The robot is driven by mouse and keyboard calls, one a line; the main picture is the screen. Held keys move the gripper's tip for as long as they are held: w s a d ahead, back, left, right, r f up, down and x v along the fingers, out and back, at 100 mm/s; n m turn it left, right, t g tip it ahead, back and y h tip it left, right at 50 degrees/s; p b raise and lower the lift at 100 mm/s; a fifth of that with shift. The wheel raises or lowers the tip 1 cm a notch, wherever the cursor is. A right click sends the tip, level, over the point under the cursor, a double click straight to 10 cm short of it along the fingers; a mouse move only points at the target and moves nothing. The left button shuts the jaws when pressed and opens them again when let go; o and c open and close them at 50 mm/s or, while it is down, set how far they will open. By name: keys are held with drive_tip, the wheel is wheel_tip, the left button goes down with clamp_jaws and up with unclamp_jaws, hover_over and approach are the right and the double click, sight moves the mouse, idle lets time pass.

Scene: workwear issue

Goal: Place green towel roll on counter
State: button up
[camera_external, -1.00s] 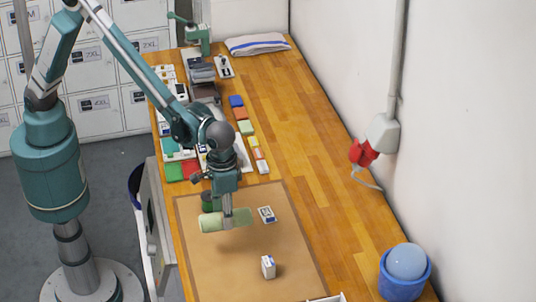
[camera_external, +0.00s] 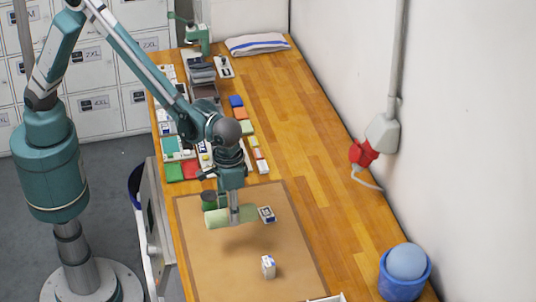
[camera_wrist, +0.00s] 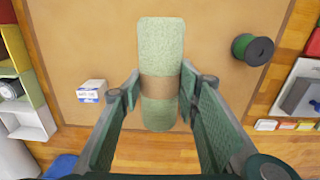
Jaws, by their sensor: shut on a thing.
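The green towel roll (camera_external: 217,218) is a pale green cylinder with a brown band around its middle, clear in the wrist view (camera_wrist: 161,45). My gripper (camera_external: 234,215) is shut on it, with one finger on each side of the band (camera_wrist: 160,90). The roll is held level, apparently above the brown mat (camera_external: 250,258), with a soft shadow below it. The wooden counter (camera_external: 290,130) runs along the wall beneath and beyond the mat.
A dark green spool (camera_external: 209,199) stands just behind the roll. A blue bin (camera_external: 404,284) stands at right. The counter's right side is largely clear.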

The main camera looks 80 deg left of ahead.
drive_tip(key=w+a+n, duration=0.5)
drive_tip(key=w+a, duration=2.2)
drive_tip(key=w+a+n, duration=0.1)
drive_tip(key=w+a, duration=0.3)
drive_tip(key=a, duration=0.6)
drive_tip(key=w+a+n, duration=0.1)
drive_tip(key=w+a, duration=0.3)
drive_tip(key=a, duration=0.7)
drive_tip(key=w+a+n, duration=0.1)
drive_tip(key=w+a, duration=0.3)
drive_tip(key=a, duration=0.7)
drive_tip(key=shift+w+a, duration=0.2)
drive_tip(key=shift+w, duration=0.2)
drive_tip(key=shift+f, duration=0.1)
drive_tip(key=shift+f, duration=3.05)
drive_tip(key=shift+f, duration=0.15)
drive_tip(key=shift+f+p, duration=0.3)
drive_tip(key=shift+f, duration=1.4)
drive_tip(key=shift+f, duration=0.2)
